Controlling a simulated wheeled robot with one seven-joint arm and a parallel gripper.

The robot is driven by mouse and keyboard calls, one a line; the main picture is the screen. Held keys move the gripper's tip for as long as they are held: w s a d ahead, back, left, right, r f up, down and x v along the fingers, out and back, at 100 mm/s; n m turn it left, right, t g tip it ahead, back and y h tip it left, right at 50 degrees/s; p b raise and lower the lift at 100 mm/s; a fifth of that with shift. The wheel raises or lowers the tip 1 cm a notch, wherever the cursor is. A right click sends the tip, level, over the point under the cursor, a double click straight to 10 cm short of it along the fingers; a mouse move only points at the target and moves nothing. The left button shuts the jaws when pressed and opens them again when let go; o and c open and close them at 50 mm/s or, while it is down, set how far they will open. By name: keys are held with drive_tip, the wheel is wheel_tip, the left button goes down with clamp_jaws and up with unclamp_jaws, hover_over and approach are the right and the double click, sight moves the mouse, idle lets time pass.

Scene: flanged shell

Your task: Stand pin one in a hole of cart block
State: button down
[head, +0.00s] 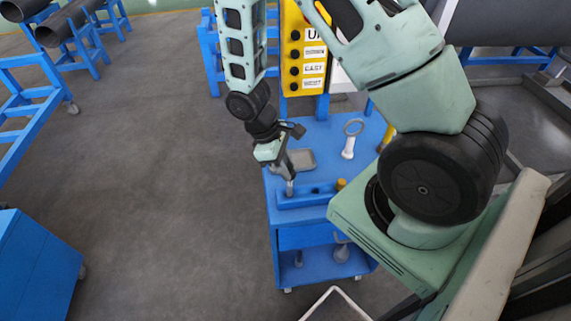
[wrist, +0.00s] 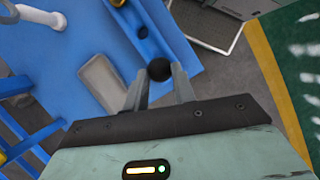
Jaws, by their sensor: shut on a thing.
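My gripper (head: 289,177) is shut on pin one (head: 290,189), a short grey rod pointing down over the left end of the cart block (head: 312,200). The block is a blue bar along the front of the blue cart's top. In the wrist view, the dark round end of pin one (wrist: 159,69) sits between my fingertips (wrist: 160,84), in front of the cart block (wrist: 168,34). An empty dark hole (wrist: 143,32) shows farther along the block. Whether the pin's lower end is above or inside a hole cannot be told.
A yellow-topped piece (head: 341,184) stands at the block's right end. A grey tray (head: 301,159) and a white ring-topped stand (head: 348,146) are on the cart top behind it. A yellow sign panel (head: 306,50) rises behind.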

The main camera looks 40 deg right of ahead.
drive_tip(key=shift+f+b, duration=0.8)
drive_tip(key=shift+f, duration=0.35)
drive_tip(key=c, duration=1.1)
unclamp_jaws()
drive_tip(key=shift+r, duration=0.1)
drive_tip(key=b+v, duration=0.2)
drive_tip(key=v, duration=1.5)
drive_tip(key=shift+w+r+b, duration=0.1)
drive_tip(key=shift+r+b, duration=0.05)
drive_tip(key=shift+b, duration=0.25)
drive_tip(key=s+a+t+y+b, duration=0.1)
drive_tip(key=s+a, duration=0.4)
drive_tip(key=s, duration=0.1)
drive_tip(key=s+a+t+y+b, duration=0.1)
drive_tip(key=s+a, duration=0.5)
drive_tip(key=s+a+n+t+y+b, duration=0.1)
drive_tip(key=s+a+b, duration=0.1)
drive_tip(key=s+a, duration=0.3)
drive_tip(key=shift+s+a+f+t, duration=0.25)
drive_tip(key=shift+s+a+t, duration=0.1)
drive_tip(key=shift+s+t, duration=0.1)
